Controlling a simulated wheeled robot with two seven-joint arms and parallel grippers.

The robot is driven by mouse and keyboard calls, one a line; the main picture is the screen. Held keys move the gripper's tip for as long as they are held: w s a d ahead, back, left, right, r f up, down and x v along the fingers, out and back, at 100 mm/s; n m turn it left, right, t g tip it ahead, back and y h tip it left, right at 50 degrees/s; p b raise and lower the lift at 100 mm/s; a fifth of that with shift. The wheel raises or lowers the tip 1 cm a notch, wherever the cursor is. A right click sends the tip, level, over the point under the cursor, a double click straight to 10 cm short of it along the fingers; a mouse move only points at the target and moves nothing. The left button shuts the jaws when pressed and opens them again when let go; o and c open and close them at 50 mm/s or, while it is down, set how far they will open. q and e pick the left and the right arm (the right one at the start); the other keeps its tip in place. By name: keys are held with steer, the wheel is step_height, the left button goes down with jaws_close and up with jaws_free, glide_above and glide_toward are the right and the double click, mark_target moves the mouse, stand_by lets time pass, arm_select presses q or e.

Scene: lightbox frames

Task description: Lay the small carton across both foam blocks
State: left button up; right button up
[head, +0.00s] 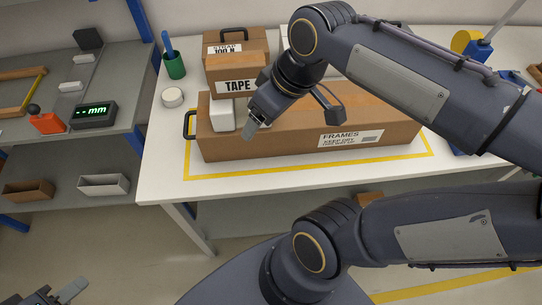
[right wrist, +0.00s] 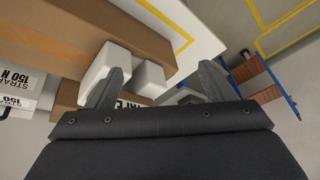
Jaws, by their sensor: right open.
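Two white foam blocks stand side by side on the long carton; the left one (head: 222,115) is clear, the other is partly hidden by my right gripper (head: 255,126). In the right wrist view the foam blocks (right wrist: 103,62) (right wrist: 150,77) show beyond my right gripper (right wrist: 160,84). Its fingers are wide apart with nothing held, one overlapping the blocks. My left gripper (head: 70,290) is low left, partly cut off.
The long FRAMES carton (head: 290,143) lies on the white table (head: 165,150) inside a yellow outline. A green pen cup (head: 174,66) and a tape roll (head: 172,97) stand left. A grey bench (head: 120,70) with a display (head: 94,115) is further left.

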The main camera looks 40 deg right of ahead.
steer(key=s+a+f+m+t+y, duration=0.1)
steer(key=s+a+f+m, duration=0.2)
steer(key=s+f+m, duration=0.1)
step_height(320, 180, down, 2)
steer(key=shift+s+f+m+t+y, duration=0.3)
steer(key=shift+s+t, duration=0.1)
steer(key=shift+s, duration=0.25)
steer(key=shift+r, duration=0.1)
stand_by(0.5)
